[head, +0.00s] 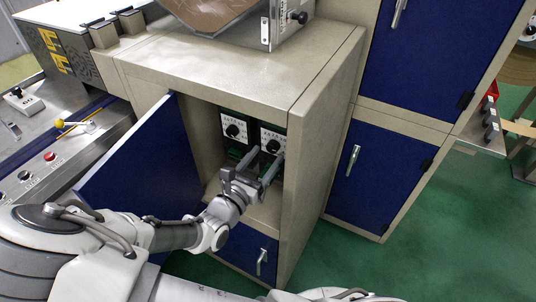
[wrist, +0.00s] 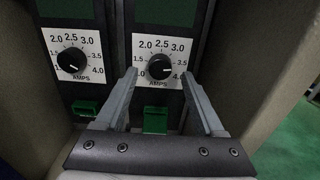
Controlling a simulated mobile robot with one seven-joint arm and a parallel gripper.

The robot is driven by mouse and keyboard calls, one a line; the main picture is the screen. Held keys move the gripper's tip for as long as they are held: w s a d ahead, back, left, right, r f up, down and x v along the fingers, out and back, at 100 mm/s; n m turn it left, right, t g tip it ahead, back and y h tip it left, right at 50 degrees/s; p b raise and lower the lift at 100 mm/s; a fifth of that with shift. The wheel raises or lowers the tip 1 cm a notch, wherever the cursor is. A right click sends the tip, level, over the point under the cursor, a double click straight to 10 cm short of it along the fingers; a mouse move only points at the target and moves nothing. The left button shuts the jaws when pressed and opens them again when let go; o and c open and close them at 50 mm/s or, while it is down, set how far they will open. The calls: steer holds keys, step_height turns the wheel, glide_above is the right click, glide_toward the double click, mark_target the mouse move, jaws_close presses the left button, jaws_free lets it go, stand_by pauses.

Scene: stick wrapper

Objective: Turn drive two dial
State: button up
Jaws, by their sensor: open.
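Two drive units with white scale plates and black dials sit side by side inside the open cabinet. Whether the fingertips touch the plate I cannot tell.
The blue cabinet door (head: 147,179) stands open to the left of my arm. The cabinet's right wall (wrist: 265,75) is close beside my right finger. Green connectors (wrist: 155,119) sit below the dials. A closed blue door (head: 372,167) stands to the right.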

steer(key=shift+x, duration=1.05)
jaws_close()
